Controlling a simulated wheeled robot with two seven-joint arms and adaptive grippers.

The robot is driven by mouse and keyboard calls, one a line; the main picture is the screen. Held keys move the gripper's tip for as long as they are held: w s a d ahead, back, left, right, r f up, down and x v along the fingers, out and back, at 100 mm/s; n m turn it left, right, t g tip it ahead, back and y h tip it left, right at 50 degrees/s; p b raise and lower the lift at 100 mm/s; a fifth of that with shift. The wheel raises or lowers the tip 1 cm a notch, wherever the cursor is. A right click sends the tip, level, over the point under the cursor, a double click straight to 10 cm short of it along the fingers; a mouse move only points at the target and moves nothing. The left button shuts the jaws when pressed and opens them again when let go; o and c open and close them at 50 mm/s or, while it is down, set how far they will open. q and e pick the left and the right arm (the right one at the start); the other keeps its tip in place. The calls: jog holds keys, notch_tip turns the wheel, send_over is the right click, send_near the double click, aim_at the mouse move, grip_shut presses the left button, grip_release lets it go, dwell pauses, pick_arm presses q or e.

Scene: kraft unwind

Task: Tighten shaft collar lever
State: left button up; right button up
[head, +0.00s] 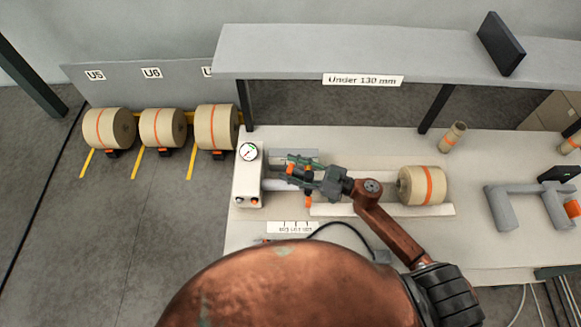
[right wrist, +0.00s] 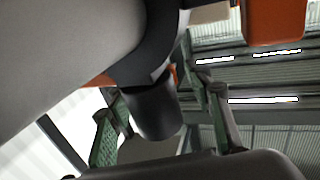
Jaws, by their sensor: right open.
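My right gripper (head: 303,171) reaches left over the bench to the unwind unit, beside a grey box with a dial gauge (head: 248,152). Small orange parts (head: 290,168) show at its fingers, but the collar lever cannot be made out clearly there. In the right wrist view a dark collar (right wrist: 158,45) sits around a thick grey shaft (right wrist: 60,65). A black lever-like piece (right wrist: 150,112) extends from it between the open, green-padded fingers of the right gripper (right wrist: 157,105). Whether a pad touches it I cannot tell. My left gripper is out of view.
A kraft roll (head: 422,185) with an orange band lies on the bench right of my gripper. A shelf (head: 390,55) marked "Under 130 mm" overhangs the back. A small core (head: 452,137) stands behind. Grey brackets (head: 500,207) lie at right. Several rolls (head: 162,127) sit on the floor at left.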

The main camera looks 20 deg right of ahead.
jog(key=shift+w+a, duration=0.1)
jog(key=shift+a, duration=0.05)
grip_shut()
dwell(0.6)
